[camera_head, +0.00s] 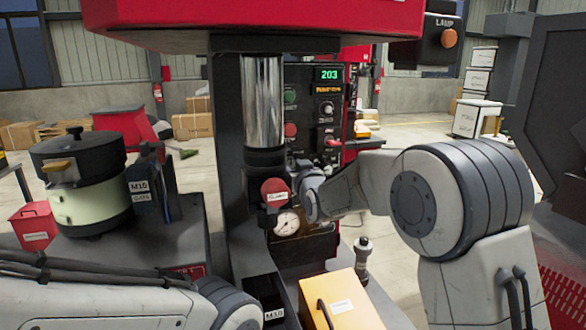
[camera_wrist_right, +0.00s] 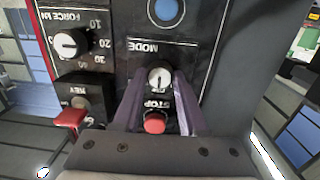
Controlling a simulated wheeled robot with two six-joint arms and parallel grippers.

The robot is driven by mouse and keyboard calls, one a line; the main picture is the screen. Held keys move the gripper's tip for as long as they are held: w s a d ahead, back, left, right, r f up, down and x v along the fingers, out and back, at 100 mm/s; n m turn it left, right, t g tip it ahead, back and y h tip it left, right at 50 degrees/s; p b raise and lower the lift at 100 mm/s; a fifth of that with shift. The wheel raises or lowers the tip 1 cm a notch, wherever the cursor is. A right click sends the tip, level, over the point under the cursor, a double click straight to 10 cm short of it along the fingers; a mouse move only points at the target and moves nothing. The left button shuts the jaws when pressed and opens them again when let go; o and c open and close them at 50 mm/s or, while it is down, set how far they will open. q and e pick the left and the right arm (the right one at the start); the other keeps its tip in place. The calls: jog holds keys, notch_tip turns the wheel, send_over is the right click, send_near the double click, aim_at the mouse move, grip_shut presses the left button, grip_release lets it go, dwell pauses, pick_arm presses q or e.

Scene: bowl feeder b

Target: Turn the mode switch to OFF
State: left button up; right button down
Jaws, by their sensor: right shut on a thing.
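The control panel (camera_wrist_right: 115,60) fills most of the right wrist view and appears upside down there. The mode switch (camera_wrist_right: 159,77) is a small pale round knob beside the MODE label. My right gripper (camera_wrist_right: 158,84) has one finger on each side of this knob and is shut on it. In the head view the right gripper (camera_head: 304,168) is at the panel (camera_head: 308,78), low on its face, and the mode switch is hidden there. The switch's exact setting is too small to read. My left arm shows at the lower left; its gripper is out of view.
A red STOP button (camera_wrist_right: 155,123) sits between my right fingers, close to the mode switch. A force knob (camera_wrist_right: 70,43), a red key (camera_wrist_right: 71,117) and a blue button (camera_wrist_right: 166,10) are nearby. A red-capped clamp knob (camera_head: 275,190) stands left of the right gripper.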

jog(key=shift+c, duration=2.2)
grip_release()
jog(key=b+v, duration=0.3)
jog(key=v, duration=0.7)
jog(key=shift+s+b, duration=0.2)
jog(key=shift+b, duration=0.15)
jog(key=shift+d, duration=0.15)
